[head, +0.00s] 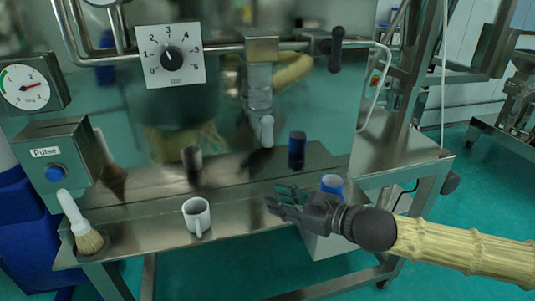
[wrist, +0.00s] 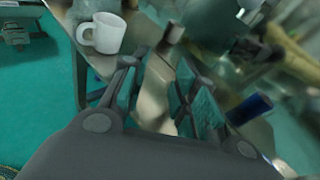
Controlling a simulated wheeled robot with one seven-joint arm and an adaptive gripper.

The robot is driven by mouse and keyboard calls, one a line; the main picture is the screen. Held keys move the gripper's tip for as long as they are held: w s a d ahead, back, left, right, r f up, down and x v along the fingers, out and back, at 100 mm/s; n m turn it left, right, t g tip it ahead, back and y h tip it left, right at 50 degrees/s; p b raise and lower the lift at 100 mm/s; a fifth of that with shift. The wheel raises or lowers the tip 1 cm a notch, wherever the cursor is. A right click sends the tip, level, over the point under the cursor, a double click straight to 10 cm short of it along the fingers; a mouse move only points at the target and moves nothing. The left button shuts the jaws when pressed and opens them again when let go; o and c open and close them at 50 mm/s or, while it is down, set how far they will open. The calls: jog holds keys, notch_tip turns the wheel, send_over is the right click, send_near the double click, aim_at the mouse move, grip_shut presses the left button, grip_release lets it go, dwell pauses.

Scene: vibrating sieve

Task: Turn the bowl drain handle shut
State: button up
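A black lever handle (head: 337,48) hangs at the right end of the horizontal steel pipe. A pale grey handle (head: 266,130) points down below a steel fitting (head: 259,85) in front of the shiny panel. No label shows which one is the bowl drain handle. My gripper (head: 276,198) reaches in from the right over the steel shelf, below and apart from both handles. In the wrist view my gripper (wrist: 160,88) has its fingers spread with nothing between them. I cannot clearly make out either handle there.
A white mug (head: 197,216) and a brush (head: 80,228) stand on the steel shelf (head: 150,225). A dial (head: 171,56), gauge (head: 30,87) and Pulse box (head: 56,165) are left. The mug also shows in the wrist view (wrist: 104,35).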

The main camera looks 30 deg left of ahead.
jog(key=m+t+y, duration=0.1)
jog(key=m+y, duration=0.1)
send_near(271, 132)
jog(key=shift+w+a+f+p, duration=0.15)
jog(key=shift+a+p, duration=0.55)
jog(key=shift+a, duration=1.15)
jog(key=shift+w+a+r+p, duration=0.1)
jog(key=shift+w+a+p, duration=0.2)
jog(key=shift+a+p, duration=1)
jog(key=shift+w+a+f+p, duration=0.15)
jog(key=shift+w+a, duration=0.05)
jog(key=shift+a, duration=2.15)
jog(key=shift+c, duration=0.2)
grip_shut()
